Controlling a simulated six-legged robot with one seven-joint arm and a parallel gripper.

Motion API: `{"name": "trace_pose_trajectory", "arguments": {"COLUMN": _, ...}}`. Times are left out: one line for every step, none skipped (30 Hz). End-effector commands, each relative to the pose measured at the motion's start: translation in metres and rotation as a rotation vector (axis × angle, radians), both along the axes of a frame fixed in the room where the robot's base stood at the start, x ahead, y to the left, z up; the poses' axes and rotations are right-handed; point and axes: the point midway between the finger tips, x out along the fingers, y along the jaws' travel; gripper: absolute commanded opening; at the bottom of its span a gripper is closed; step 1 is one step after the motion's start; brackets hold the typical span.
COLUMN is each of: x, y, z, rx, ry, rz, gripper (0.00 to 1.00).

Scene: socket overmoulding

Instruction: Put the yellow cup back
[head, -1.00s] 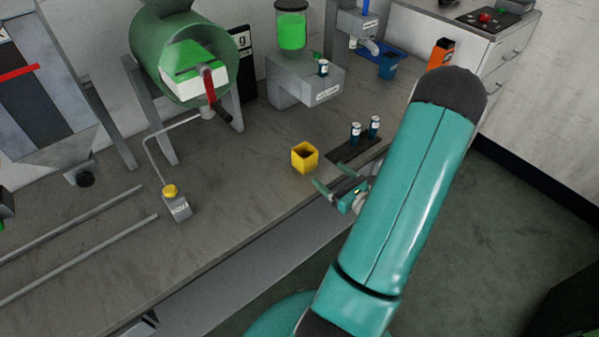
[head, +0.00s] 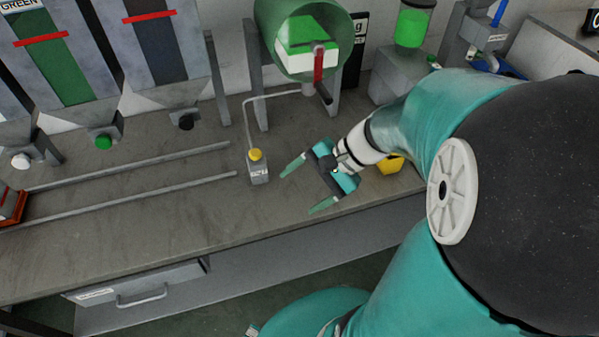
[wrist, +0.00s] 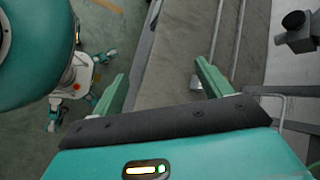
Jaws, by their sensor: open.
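The yellow cup (head: 391,164) stands on the bench in the head view, partly hidden behind my arm. Only part of its side shows. My gripper (head: 308,188) is to the left of the cup, apart from it, with its fingers pointing left over the bench. The fingers are spread and nothing is between them. In the wrist view my gripper (wrist: 162,88) is also open and empty, with the bench edge and floor beyond. The cup does not show in the wrist view.
A small grey box with a yellow knob (head: 257,168) stands just left of my gripper. Two rails (head: 130,180) run along the bench at left. A green drum (head: 303,45) with a red handle stands behind. Hoppers (head: 60,70) line the back left. The front bench strip is clear.

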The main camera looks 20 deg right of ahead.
Motion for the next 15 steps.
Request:
{"name": "trace_pose_trajectory", "arguments": {"x": -0.007, "y": 0.011, "z": 0.009, "rx": -0.094, "ry": -0.036, "rz": 0.092, "gripper": 0.78}}
{"name": "trace_pose_trajectory", "arguments": {"x": -0.011, "y": 0.015, "z": 0.012, "rx": -0.151, "ry": -0.055, "rz": 0.145, "gripper": 0.78}}
{"name": "trace_pose_trajectory", "arguments": {"x": -0.016, "y": 0.019, "z": 0.017, "rx": -0.227, "ry": -0.085, "rz": 0.211, "gripper": 0.78}}
{"name": "trace_pose_trajectory", "arguments": {"x": -0.020, "y": 0.022, "z": 0.022, "rx": -0.284, "ry": -0.107, "rz": 0.261, "gripper": 0.78}}
{"name": "trace_pose_trajectory", "arguments": {"x": -0.023, "y": 0.024, "z": 0.026, "rx": -0.340, "ry": -0.134, "rz": 0.308, "gripper": 0.78}}
{"name": "trace_pose_trajectory", "arguments": {"x": -0.028, "y": 0.027, "z": 0.032, "rx": -0.414, "ry": -0.171, "rz": 0.371, "gripper": 0.78}}
{"name": "trace_pose_trajectory", "arguments": {"x": -0.030, "y": 0.028, "z": 0.037, "rx": -0.472, "ry": -0.200, "rz": 0.416, "gripper": 0.78}}
{"name": "trace_pose_trajectory", "arguments": {"x": -0.033, "y": 0.030, "z": 0.043, "rx": -0.527, "ry": -0.232, "rz": 0.459, "gripper": 0.78}}
{"name": "trace_pose_trajectory", "arguments": {"x": -0.036, "y": 0.031, "z": 0.051, "rx": -0.602, "ry": -0.277, "rz": 0.514, "gripper": 0.78}}
{"name": "trace_pose_trajectory", "arguments": {"x": -0.037, "y": 0.032, "z": 0.057, "rx": -0.656, "ry": -0.313, "rz": 0.554, "gripper": 0.78}}
{"name": "trace_pose_trajectory", "arguments": {"x": -0.039, "y": 0.032, "z": 0.064, "rx": -0.708, "ry": -0.349, "rz": 0.590, "gripper": 0.78}}
{"name": "trace_pose_trajectory", "arguments": {"x": -0.041, "y": 0.033, "z": 0.073, "rx": -0.773, "ry": -0.396, "rz": 0.634, "gripper": 0.78}}
{"name": "trace_pose_trajectory", "arguments": {"x": -0.042, "y": 0.033, "z": 0.079, "rx": -0.818, "ry": -0.429, "rz": 0.662, "gripper": 0.78}}
{"name": "trace_pose_trajectory", "arguments": {"x": -0.043, "y": 0.034, "z": 0.085, "rx": -0.858, "ry": -0.459, "rz": 0.687, "gripper": 0.78}}
{"name": "trace_pose_trajectory", "arguments": {"x": -0.044, "y": 0.034, "z": 0.092, "rx": -0.904, "ry": -0.496, "rz": 0.714, "gripper": 0.78}}
